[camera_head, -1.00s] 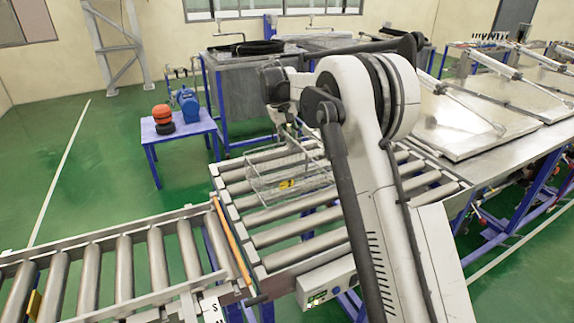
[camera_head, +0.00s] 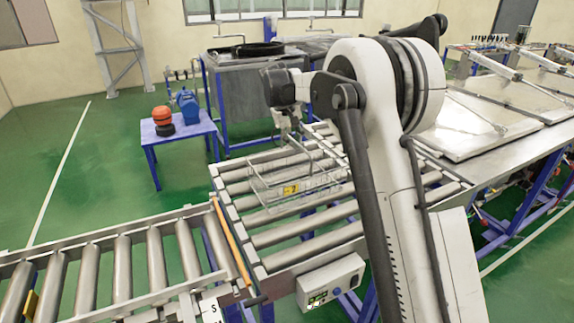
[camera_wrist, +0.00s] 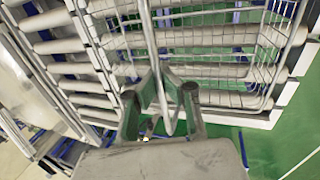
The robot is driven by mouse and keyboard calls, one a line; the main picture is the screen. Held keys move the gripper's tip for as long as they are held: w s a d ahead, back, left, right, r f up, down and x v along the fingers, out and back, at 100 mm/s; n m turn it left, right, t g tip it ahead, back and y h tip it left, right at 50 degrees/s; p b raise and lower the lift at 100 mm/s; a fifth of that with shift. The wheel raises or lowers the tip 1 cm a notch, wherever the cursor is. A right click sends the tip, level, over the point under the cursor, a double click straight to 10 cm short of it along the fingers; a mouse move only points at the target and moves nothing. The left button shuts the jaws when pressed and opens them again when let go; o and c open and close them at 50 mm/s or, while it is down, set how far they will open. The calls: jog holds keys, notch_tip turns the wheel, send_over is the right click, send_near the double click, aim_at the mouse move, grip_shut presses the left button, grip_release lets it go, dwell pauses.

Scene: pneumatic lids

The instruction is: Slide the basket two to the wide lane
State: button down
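Basket two (camera_head: 297,187), a wire basket with a yellow tag marked 2, stands upright on a roller bed (camera_head: 262,238) in the head view. Its mesh (camera_wrist: 225,45) fills the upper right of the wrist view, over rollers. A thin upright handle (camera_wrist: 163,95) rises from the basket. My gripper (camera_wrist: 160,85) is at this handle, its fingers on either side and closed in on it. In the head view my gripper (camera_head: 297,140) is above the basket, partly hidden by my arm. The labels do not show which lane is the wide one.
A second roller conveyor (camera_head: 120,265) joins at the left, with an orange bar (camera_head: 231,240) across the junction. A control box (camera_head: 331,280) sits at the bed's front edge. A blue table (camera_head: 178,135) and a grey tank (camera_head: 245,95) stand behind. Metal lids (camera_head: 490,125) lie at the right.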

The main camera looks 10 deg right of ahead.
aim_at(303, 149)
jog(key=shift+s+d+b, duration=0.2)
jog(key=shift+s+b, duration=0.05)
jog(key=shift+s, duration=0.65)
jog(key=shift+s+d+b, duration=0.2)
jog(key=shift+s+d, duration=0.05)
jog(key=shift+s, duration=0.65)
jog(key=shift+s+d+b, duration=0.2)
jog(key=shift+s+b, duration=0.05)
jog(key=shift+s, duration=0.65)
jog(key=s+d+b, duration=0.1)
jog(key=s, duration=0.6)
jog(key=shift+s+d, duration=0.4)
jog(key=c, duration=2.4)
grip_release()
jog(key=o, duration=0.6)
jog(key=shift+c, duration=0.2)
notch_tip(303, 149, up, 8)
jog(key=p, duration=0.3)
jog(key=shift+p, duration=0.4)
